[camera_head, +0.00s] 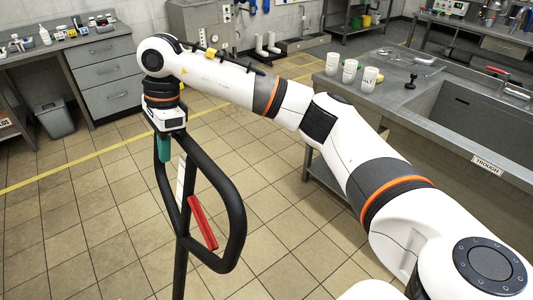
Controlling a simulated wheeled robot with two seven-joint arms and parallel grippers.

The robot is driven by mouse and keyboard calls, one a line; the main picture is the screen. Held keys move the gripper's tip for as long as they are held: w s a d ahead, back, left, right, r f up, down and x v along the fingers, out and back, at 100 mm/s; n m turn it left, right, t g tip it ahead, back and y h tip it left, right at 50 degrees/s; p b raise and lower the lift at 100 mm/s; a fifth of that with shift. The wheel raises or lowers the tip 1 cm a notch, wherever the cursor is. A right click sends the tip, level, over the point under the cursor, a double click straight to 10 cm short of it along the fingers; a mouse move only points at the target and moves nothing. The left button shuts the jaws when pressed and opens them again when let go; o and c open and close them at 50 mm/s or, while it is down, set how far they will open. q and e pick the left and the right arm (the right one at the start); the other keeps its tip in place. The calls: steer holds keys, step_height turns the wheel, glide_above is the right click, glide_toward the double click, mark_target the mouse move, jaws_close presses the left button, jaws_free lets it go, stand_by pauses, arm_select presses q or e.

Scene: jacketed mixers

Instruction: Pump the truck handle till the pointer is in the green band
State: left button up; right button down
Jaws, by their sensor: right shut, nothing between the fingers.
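The truck handle (238,215) is a black upright loop on a black shaft, with a red lever (202,222) and a white strip inside it. My right gripper (164,153) points down at the loop's upper left corner, with its teal fingers shut. They overlap the handle in the picture, and I cannot tell whether they touch it. Nothing shows between the fingers. The pointer, the green band and the truck's body are not in view. My left gripper is not in view.
A steel bench with a sink marked trough (487,166) stands at the right, with white jars (349,71) on it. A grey drawer bench (104,73) and a bin (54,117) stand at the back left. The tiled floor (85,210) left of the handle is clear.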

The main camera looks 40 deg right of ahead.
steer(key=d+f+y+b, duration=0.1)
steer(key=d+f+b, duration=0.3)
steer(key=d, duration=0.9)
steer(key=d+f+y+b, duration=0.1)
steer(key=d+f+b, duration=0.4)
steer(key=d+f, duration=0.4)
steer(key=d, duration=0.4)
steer(key=shift+d+f+y, duration=0.3)
steer(key=shift+d+f, duration=0.1)
steer(key=shift+r, duration=0.1)
steer(key=a+r+h+p, duration=0.1)
steer(key=a+r+p, duration=0.5)
steer(key=a, duration=0.8)
steer(key=a+r+h+p, duration=0.2)
steer(key=a+r+p, duration=0.2)
steer(key=a+r, duration=0.7)
steer(key=a+h+p, duration=0.2)
steer(key=a+p, duration=0.5)
steer(key=a, duration=2.1)
step_height(320, 180, up, 14)
steer(key=p, duration=1)
steer(key=shift+a+f, duration=0.25)
steer(key=shift+f, duration=0.15)
